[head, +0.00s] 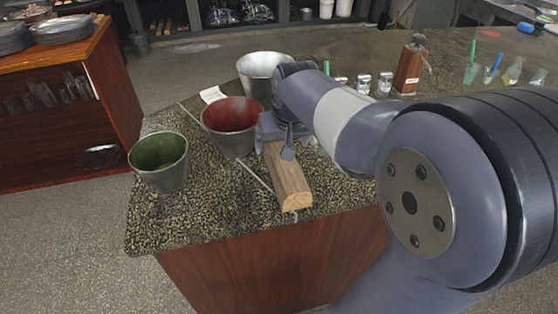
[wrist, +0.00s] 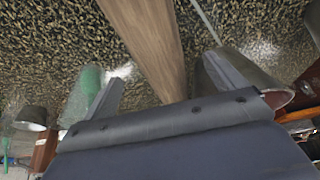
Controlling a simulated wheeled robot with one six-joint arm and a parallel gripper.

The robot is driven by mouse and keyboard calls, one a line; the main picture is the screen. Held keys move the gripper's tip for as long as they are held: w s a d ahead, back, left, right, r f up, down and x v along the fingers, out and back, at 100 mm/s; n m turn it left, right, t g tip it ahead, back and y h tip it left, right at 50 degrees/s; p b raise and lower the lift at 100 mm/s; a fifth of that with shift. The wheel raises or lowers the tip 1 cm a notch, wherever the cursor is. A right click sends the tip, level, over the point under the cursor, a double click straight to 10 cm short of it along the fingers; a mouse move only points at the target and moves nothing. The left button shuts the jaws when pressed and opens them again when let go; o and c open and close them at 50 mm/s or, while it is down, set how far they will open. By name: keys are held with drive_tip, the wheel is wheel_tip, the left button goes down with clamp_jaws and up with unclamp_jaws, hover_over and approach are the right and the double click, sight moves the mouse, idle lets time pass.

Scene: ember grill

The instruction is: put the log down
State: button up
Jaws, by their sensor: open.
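The log (head: 290,180) is a brown split piece with a pale cut end. It appears to lie on the speckled counter (head: 225,215), its cut end close to the front edge. My gripper (head: 272,145) is over the log's far part, which it partly hides in the head view. In the wrist view the log (wrist: 150,40) runs between the two spread fingers of my gripper (wrist: 168,85), with a gap on each side. The jaws are open, and no grip on the log shows.
A green-lined bucket (head: 160,163), a red-lined bucket (head: 230,128) and a plain metal bucket (head: 262,72) stand left of and behind the log. The red-lined one is close to my gripper. A brown bottle (head: 410,68) and small jars stand at the back right. The front left counter is clear.

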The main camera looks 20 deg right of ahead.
drive_tip(key=shift+s+x, duration=0.15)
drive_tip(key=shift+x, duration=1.4)
drive_tip(key=shift+s+x, duration=0.15)
drive_tip(key=shift+x, duration=1.4)
drive_tip(key=shift+d+f, duration=0.1)
drive_tip(key=shift+f, duration=0.3)
drive_tip(key=shift+w, duration=0.1)
drive_tip(key=c, duration=1.8)
drive_tip(key=shift+r, duration=0.1)
drive_tip(key=shift+r, duration=0.1)
